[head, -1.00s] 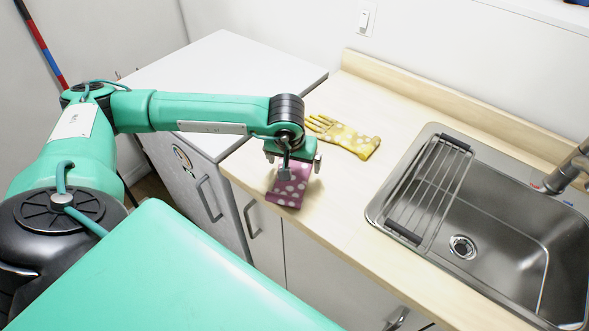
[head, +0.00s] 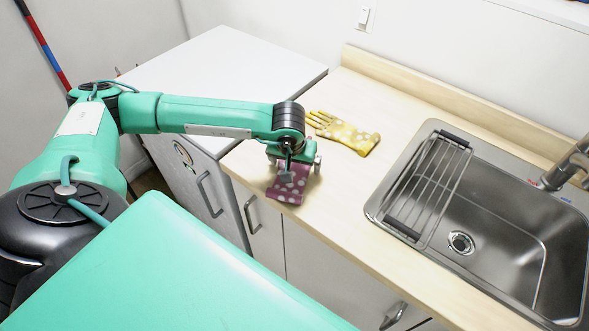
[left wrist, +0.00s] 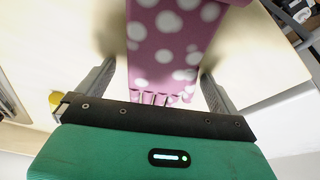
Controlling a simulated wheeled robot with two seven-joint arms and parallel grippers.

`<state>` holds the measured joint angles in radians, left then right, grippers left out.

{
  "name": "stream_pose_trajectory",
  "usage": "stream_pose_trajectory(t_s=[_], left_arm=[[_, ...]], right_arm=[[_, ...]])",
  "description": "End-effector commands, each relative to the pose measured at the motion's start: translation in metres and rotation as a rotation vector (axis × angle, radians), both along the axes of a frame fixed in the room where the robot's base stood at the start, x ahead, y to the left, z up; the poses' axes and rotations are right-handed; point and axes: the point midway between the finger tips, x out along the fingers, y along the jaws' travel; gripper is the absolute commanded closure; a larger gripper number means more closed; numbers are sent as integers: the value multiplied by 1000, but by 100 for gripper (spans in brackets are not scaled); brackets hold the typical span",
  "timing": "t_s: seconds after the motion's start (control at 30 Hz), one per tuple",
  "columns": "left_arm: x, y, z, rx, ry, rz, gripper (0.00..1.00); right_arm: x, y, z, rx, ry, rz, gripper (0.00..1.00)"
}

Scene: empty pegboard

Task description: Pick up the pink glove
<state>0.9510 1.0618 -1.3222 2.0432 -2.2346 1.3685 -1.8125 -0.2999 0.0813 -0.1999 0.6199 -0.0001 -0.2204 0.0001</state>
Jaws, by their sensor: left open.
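The pink glove with white dots (head: 287,190) lies on the wooden counter near its front edge, partly hidden under my left gripper (head: 291,172) in the head view. In the left wrist view the pink glove (left wrist: 168,45) fills the space between the two fingers of my left gripper (left wrist: 157,90). One finger is on each side of it, with bare counter showing between glove and fingers. The left gripper is open and points down over the glove. I cannot tell the exact height gap. My right gripper is not in view.
A yellow dotted glove (head: 345,132) lies behind and right of the gripper on the counter (head: 330,210). A steel sink (head: 500,250) with a drying rack (head: 430,190) is at right. A white cabinet top (head: 215,75) stands at left.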

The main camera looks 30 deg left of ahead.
Motion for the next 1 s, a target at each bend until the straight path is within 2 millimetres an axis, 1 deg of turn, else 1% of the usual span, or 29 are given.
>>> stream_pose_trajectory(t_s=[0.03,0.07,0.2,0.3,0.33,0.37,0.57,0.77,0.8,0.87,0.97,1.0], left_arm=[[0,0,-1,0,0,0,2],[0,0,0,0,0,0,6],[0,0,0,0,0,0,33],[0,0,0,0,0,0,50],[0,0,0,0,0,0,50],[0,0,0,0,0,0,54],[0,0,0,0,0,0,54],[0,0,5,0,1,0,54],[1,0,8,0,-3,0,54],[1,0,17,-1,-4,0,54],[1,0,40,-1,-7,-1,54],[1,0,51,-1,-7,-2,54]], right_arm=[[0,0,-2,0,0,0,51],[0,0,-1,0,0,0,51],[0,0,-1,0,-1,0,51],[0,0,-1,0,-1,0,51],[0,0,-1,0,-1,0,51],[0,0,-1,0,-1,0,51],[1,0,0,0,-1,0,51],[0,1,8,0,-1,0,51],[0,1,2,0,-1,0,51],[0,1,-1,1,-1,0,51],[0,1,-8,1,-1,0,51],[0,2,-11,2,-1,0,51]])
